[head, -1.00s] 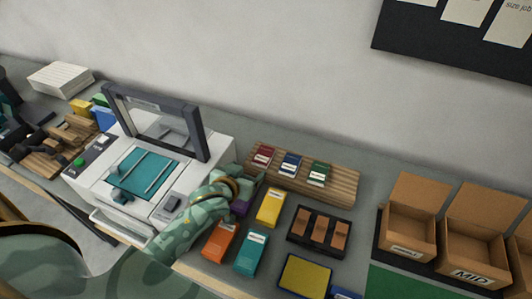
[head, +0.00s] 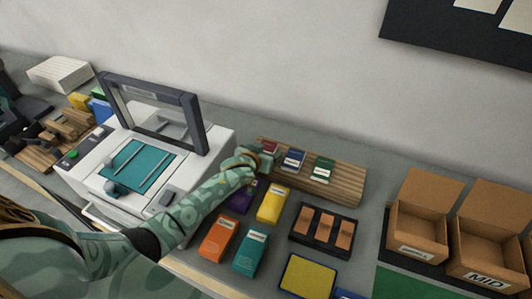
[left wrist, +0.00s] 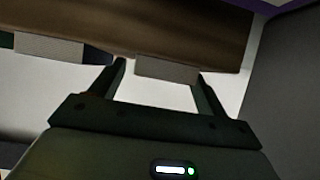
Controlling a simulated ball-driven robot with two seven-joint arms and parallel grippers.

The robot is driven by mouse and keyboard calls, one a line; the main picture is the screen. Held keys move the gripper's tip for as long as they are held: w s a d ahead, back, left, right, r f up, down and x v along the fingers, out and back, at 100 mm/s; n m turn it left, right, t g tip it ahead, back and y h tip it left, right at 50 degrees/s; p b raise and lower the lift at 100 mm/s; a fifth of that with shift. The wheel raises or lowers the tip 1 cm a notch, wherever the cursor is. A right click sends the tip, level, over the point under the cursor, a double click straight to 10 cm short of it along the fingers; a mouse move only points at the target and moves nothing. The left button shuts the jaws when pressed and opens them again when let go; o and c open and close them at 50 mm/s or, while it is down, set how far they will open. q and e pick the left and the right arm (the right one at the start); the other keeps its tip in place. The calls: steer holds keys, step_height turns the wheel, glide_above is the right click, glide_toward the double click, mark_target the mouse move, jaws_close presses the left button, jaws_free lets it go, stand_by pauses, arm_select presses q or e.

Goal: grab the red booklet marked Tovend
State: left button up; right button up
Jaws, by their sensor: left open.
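The red booklet (head: 270,146) stands at the left end of a wooden rack (head: 342,184), with a blue booklet (head: 292,160) and a green booklet (head: 322,169) to its right. Its lettering is too small to read, and my gripper hides its lower part. My left gripper (head: 264,157) is open at the front of the red booklet. In the left wrist view, a pale grey block edge (left wrist: 167,69) shows between the tips of the open left gripper (left wrist: 162,78), under the brown wood. I cannot tell whether the fingers touch it. My right gripper is out of view.
A white press (head: 185,160) with a raised frame stands left of the rack. Purple, yellow (head: 273,204), orange (head: 218,235) and teal (head: 250,250) boxes lie in front. A dark tray (head: 324,229) and cardboard boxes (head: 418,233) are to the right.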

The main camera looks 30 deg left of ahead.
arm_select(q)
steer(key=c, duration=1.1)
steer(key=shift+r, duration=0.1)
